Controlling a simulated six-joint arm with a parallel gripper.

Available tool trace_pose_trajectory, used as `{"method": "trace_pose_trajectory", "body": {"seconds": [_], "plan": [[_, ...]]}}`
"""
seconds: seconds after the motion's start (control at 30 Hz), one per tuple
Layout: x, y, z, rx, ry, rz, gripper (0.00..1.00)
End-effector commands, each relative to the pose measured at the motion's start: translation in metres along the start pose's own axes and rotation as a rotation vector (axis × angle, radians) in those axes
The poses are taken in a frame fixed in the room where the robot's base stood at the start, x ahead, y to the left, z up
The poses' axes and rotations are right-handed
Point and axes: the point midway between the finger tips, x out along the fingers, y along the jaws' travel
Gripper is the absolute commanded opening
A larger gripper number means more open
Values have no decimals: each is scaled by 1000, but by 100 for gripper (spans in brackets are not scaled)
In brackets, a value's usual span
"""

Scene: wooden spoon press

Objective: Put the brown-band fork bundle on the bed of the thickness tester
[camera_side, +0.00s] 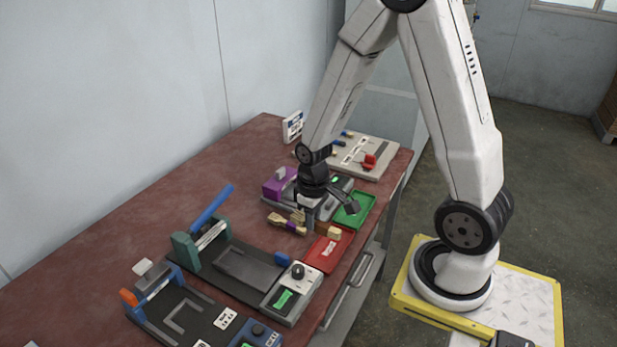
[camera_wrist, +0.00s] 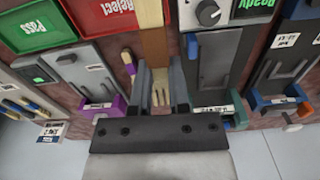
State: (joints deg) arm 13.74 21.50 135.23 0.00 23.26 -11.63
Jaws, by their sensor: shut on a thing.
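My gripper (camera_side: 309,217) is low over the table's right part in the side view. In the wrist view its two fingers (camera_wrist: 162,78) are shut on the brown-band fork bundle (camera_wrist: 153,45). The pale tines lie between the fingers and the handles point up the picture. In the side view the brown band (camera_side: 328,230) shows beside the fingers; I cannot tell whether the bundle touches the table. Three devices stand here: purple-ended (camera_side: 279,182), teal with a blue lever (camera_side: 186,252), and blue with an orange part (camera_side: 152,290). Their labels are too small to tell which is the thickness tester.
A purple-band bundle (camera_side: 290,225) lies beside the gripper and shows in the wrist view (camera_wrist: 128,62). A red Reject tray (camera_side: 317,260) and a green Pass tray (camera_side: 345,217) lie near the table's front edge. A rack board (camera_side: 375,150) stands at the far end.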

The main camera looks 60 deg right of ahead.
Motion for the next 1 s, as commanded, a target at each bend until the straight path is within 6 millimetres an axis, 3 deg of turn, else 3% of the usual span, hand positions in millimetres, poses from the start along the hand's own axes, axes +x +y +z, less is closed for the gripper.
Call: {"method": "trace_pose_trajectory", "body": {"seconds": [0.37, 0.7, 1.0], "plan": [[-2, 15, -5, 0, 0, 0, 0], [-10, 80, -18, -13, 2, 1, 0], [-17, 133, -18, -31, 1, 1, 0]]}}
